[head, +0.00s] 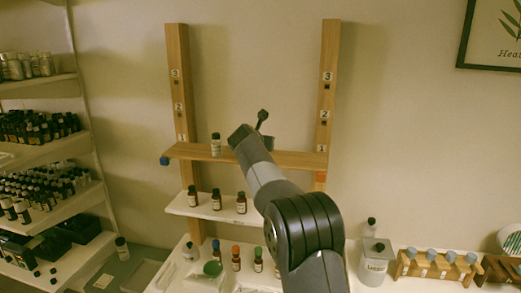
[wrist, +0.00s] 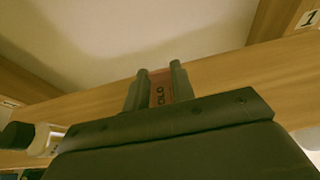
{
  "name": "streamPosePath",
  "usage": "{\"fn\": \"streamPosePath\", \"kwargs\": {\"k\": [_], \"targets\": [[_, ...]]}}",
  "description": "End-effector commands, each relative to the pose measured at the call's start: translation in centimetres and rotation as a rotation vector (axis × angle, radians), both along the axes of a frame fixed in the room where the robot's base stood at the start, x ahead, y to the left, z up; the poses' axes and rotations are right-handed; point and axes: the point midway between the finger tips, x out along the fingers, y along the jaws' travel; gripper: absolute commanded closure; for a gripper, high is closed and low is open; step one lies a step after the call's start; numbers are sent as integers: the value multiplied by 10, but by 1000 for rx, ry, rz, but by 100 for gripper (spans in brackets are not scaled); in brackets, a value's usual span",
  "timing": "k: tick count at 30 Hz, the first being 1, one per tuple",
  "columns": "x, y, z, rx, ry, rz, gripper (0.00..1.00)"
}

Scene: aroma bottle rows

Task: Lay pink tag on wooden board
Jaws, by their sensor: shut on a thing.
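The pink tag (wrist: 158,92), reddish in this light with dark lettering, is upright between the two fingers of my gripper (wrist: 157,88) in the wrist view. My gripper is shut on it. The wooden board (wrist: 85,108) runs behind the fingers; I cannot tell if the tag touches it. In the head view the wooden board (head: 286,159) spans two wooden posts.
A dark-capped bottle (head: 215,145) stands on the board, left of my arm. A white shelf (head: 182,207) with several bottles is below. The posts (head: 178,85) (head: 329,80) carry number labels. The board's right part looks clear.

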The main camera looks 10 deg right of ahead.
Motion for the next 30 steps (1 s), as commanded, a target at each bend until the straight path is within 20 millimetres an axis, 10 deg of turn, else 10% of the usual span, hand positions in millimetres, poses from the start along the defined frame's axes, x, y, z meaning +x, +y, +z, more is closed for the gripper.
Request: {"fn": "streamPosePath", "kwargs": {"k": [14,15,21,30], "targets": [[0,0,-18,0,0,1,97],[0,0,-18,0,0,1,74],[0,0,-18,0,0,1,57],[0,0,-16,0,0,1,54]]}}
